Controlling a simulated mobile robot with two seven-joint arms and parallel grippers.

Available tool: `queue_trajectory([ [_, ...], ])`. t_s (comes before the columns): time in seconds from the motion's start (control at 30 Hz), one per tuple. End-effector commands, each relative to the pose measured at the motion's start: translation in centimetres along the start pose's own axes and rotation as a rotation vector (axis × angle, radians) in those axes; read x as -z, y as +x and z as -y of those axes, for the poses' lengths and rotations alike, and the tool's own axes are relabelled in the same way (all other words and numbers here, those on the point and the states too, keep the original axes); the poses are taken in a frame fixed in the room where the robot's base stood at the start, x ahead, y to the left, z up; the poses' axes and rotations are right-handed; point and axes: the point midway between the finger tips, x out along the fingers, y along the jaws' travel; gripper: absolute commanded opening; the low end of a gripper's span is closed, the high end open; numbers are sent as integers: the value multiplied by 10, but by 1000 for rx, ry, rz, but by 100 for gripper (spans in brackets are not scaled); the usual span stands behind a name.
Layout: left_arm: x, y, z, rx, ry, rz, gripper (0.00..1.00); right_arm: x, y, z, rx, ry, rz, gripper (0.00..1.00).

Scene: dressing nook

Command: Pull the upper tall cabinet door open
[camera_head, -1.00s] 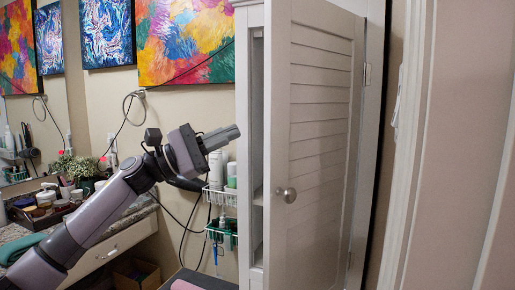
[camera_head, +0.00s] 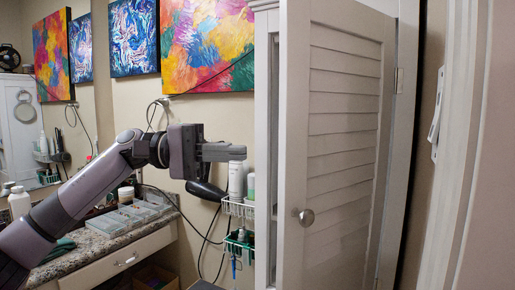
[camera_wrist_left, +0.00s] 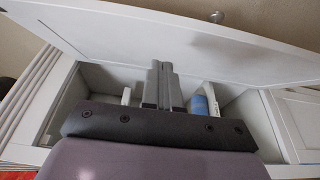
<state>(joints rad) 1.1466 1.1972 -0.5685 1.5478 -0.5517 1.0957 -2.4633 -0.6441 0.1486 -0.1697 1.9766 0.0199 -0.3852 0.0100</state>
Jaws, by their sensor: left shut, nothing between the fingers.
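The tall cabinet door (camera_head: 340,150) is white and louvered. It stands partly open, hinged on its right side, with a round metal knob (camera_head: 304,216) on its outer face. A narrow gap shows between the door and the white cabinet frame (camera_head: 267,110). My left gripper (camera_head: 222,152) is shut and empty, left of the door's free edge and apart from the knob. In the left wrist view the shut fingers (camera_wrist_left: 164,82) point toward the inner side of the door panel (camera_wrist_left: 160,45), over the open cabinet interior. Whether they touch the door I cannot tell. My right gripper is out of view.
A wire rack (camera_head: 238,210) with bottles hangs left of the cabinet, just under my left gripper. A granite counter (camera_head: 100,240) with trays stands at left. A blue item (camera_wrist_left: 200,105) sits inside the cabinet. A wall (camera_head: 480,190) closes the right side.

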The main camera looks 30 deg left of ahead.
Motion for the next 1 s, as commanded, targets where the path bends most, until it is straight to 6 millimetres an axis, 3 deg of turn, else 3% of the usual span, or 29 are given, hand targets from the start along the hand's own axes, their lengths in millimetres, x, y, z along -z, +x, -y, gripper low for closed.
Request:
queue_trajectory([
  [0.1,-1,27,-4,0,1,3,0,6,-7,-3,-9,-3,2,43],
  [0.33,-20,45,-1,2,0,1,0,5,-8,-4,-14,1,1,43],
  [1.0,-29,57,0,-1,0,6,0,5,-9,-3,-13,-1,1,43],
])
